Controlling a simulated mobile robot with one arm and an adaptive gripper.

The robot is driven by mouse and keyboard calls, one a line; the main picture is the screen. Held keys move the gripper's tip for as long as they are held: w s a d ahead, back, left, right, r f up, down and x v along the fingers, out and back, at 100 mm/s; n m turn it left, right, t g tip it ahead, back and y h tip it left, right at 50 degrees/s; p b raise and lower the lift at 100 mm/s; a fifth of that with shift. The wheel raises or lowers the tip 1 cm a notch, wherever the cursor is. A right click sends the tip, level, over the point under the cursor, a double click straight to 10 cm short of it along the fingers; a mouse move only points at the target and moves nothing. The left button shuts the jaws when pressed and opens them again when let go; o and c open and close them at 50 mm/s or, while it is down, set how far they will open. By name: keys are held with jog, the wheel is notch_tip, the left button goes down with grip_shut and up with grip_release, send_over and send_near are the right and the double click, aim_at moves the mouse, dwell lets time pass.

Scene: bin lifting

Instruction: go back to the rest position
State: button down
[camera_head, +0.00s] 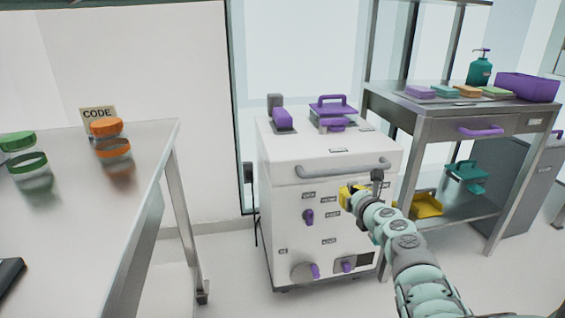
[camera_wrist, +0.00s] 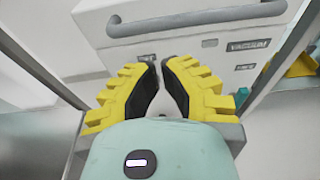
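My gripper (camera_wrist: 159,64) shows in the wrist view with two yellow ridged fingers and dark inner pads. The fingers lean toward each other, with a narrow gap between the tips and nothing held there. The front of a white cabinet lies beyond them. In the head view my gripper (camera_head: 346,196) is small and yellow, in front of the white cabinet (camera_head: 283,176). My arm reaches up to it from the lower right. The finger gap is too small to make out in that view.
The cabinet has a grey handle bar (camera_head: 343,168) and purple knobs (camera_head: 308,216). A metal table (camera_head: 95,180) with lidded jars stands at left. A steel cart (camera_head: 455,115) stands at right, with a purple bin (camera_head: 528,88) on top and a yellow tray (camera_head: 427,206) below. Floor shows between table and cabinet.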

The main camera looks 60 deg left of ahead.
jog(key=shift+s+d+r, duration=0.15)
jog(key=shift+s+d, duration=0.3)
jog(key=shift+d, duration=0.15)
